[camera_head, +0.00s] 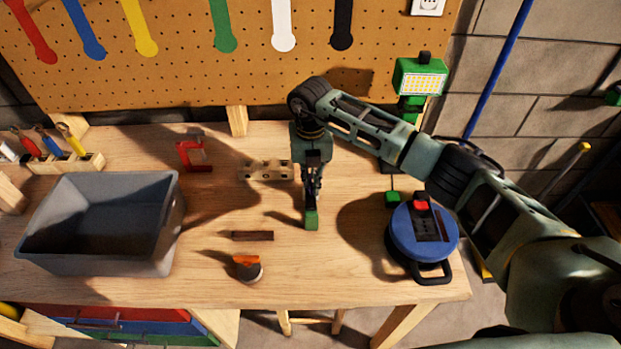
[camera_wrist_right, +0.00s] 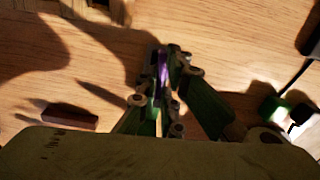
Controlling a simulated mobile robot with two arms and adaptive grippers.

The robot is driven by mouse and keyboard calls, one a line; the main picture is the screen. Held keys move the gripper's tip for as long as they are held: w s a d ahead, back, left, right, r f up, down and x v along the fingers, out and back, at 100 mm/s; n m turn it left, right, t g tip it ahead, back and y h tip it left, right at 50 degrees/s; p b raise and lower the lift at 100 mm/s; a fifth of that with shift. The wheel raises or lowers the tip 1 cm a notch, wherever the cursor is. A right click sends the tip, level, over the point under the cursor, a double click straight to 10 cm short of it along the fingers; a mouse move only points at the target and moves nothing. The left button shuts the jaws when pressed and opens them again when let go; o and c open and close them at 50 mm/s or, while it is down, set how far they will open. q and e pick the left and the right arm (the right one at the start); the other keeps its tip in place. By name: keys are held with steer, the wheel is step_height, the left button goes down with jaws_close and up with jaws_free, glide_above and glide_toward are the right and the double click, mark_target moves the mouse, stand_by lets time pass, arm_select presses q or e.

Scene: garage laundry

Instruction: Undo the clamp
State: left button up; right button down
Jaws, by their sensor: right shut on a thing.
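A red clamp (camera_head: 194,153) stands at the back left of the wooden bench, against a small grey-brown piece; I cannot tell how tight it is. My right gripper (camera_head: 311,190) points down over the middle of the bench, well to the right of the clamp. It is shut on a slim thing with a green end (camera_head: 311,218). In the right wrist view a narrow purple-dark part (camera_wrist_right: 162,72) shows between the fingers (camera_wrist_right: 163,85); the rest is hidden. My left gripper is out of view.
A grey bin (camera_head: 105,215) stands at the left. A holed wooden block (camera_head: 265,170) lies behind my gripper. A dark bar (camera_head: 252,236) and an orange-topped round tool (camera_head: 247,268) lie in front. A blue reel (camera_head: 422,240) and a green work lamp (camera_head: 420,77) stand at the right.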

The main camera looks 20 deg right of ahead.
steer(key=shift+f+n+b, duration=0.2)
steer(key=shift+n+b, duration=0.4)
steer(key=shift+b, duration=0.05)
steer(key=n+b, duration=0.6)
steer(key=shift+f, duration=0.1)
steer(key=n+b, duration=0.3)
steer(key=shift+s+n, duration=0.1)
steer(key=shift+n, duration=0.2)
steer(key=shift+s+n, duration=0.1)
steer(key=shift+n, duration=0.4)
steer(key=shift+b, duration=0.3)
steer(key=c, duration=1.9)
jaws_free()
steer(key=shift+r, duration=0.2)
